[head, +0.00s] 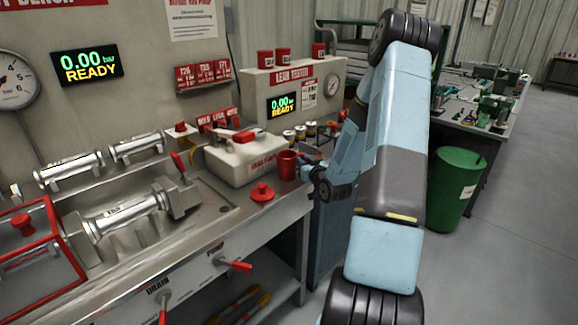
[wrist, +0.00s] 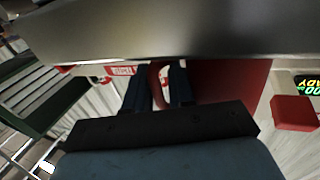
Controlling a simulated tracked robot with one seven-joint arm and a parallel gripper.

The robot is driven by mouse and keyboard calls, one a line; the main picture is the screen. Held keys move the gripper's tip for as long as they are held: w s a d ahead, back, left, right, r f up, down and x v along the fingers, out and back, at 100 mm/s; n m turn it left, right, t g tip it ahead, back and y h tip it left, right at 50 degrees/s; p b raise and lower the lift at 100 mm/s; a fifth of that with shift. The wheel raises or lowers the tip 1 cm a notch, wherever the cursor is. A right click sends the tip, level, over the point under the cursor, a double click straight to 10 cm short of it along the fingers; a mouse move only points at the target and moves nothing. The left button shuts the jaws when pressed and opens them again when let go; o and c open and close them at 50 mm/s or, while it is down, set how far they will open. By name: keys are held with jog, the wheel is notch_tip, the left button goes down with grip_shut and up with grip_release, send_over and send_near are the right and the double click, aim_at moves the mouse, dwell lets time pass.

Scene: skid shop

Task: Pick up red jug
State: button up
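The red jug (head: 287,165) stands upright on the bench near its right front edge. In the wrist view its red body (wrist: 220,85) is right of my fingers, partly covered by a grey surface across the top. My gripper (head: 308,168) is at the jug's right side, at handle height. In the wrist view the curved red handle (wrist: 157,84) shows between the two dark fingers of my gripper (wrist: 160,88). The fingers stand apart, with a pale gap showing beside the handle, so they look open around it. Finger contact is not clear.
A white container with a red lid (head: 243,158) stands just left of the jug. Small cans (head: 300,133) stand behind. A green bin (head: 457,188) is on the floor at right.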

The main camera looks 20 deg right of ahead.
jog(key=shift+a, duration=0.15)
jog(key=shift+d, duration=0.2)
jog(key=shift+c, duration=0.5)
jog(key=shift+d, duration=0.1)
grip_shut()
jog(key=shift+r, duration=0.3)
